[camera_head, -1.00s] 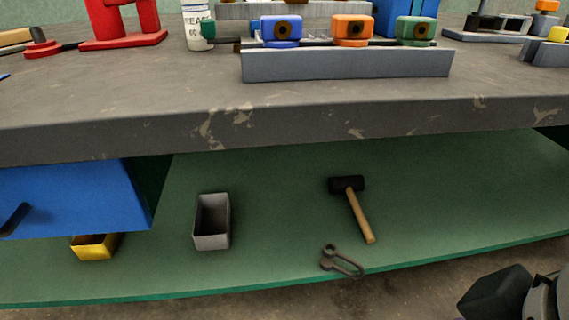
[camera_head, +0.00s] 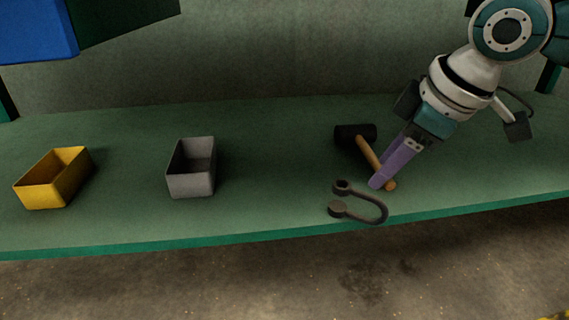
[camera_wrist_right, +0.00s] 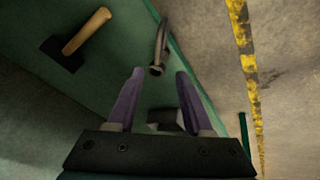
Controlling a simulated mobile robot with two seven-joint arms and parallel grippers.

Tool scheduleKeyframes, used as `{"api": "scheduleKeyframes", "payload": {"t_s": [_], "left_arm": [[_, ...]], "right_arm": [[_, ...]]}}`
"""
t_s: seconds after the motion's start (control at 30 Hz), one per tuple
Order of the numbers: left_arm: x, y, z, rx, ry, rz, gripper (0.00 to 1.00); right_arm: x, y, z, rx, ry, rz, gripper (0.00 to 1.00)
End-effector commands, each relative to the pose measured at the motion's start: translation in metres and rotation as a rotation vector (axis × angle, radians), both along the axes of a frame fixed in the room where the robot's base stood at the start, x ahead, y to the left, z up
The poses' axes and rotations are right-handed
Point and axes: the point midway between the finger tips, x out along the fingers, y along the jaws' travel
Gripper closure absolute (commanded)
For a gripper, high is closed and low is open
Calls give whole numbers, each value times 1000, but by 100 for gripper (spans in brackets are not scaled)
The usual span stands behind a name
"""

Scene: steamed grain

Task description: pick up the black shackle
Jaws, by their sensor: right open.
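The black shackle (camera_head: 376,208), dark and U-shaped with two eyed ends, lies flat near the front edge of the green lower shelf. My right gripper (camera_head: 377,182) has purple fingers and is just above and behind the shackle, beside the hammer handle. In the right wrist view the fingers (camera_wrist_right: 159,73) are apart with nothing gripped. The shackle (camera_wrist_right: 162,40) shows there ahead of the fingertips, its near end lining up with the gap. Whether a finger touches it cannot be told. My left gripper is not in view.
A hammer (camera_head: 356,133) with black head and wooden handle lies close behind the shackle. A grey bin (camera_head: 191,184) and a yellow bin (camera_head: 52,190) stand to the left. A blue drawer (camera_head: 35,30) hangs at upper left. Shelf between grey bin and shackle is clear.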

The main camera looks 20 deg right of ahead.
Motion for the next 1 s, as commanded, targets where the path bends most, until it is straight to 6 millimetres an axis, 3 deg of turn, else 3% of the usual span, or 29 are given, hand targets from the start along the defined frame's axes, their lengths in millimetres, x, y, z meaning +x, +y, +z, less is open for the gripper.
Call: {"api": "scheduleKeyframes", "payload": {"t_s": [0.2,0.47,0.73,1.0], "left_arm": [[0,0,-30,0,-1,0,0],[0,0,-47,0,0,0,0],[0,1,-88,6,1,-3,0],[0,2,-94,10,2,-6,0]], "right_arm": [[15,-3,-30,2,-5,-11,49],[24,-1,-47,0,-5,-9,49],[37,1,-82,0,-5,-9,49],[43,2,-87,-1,-5,-9,49]]}}
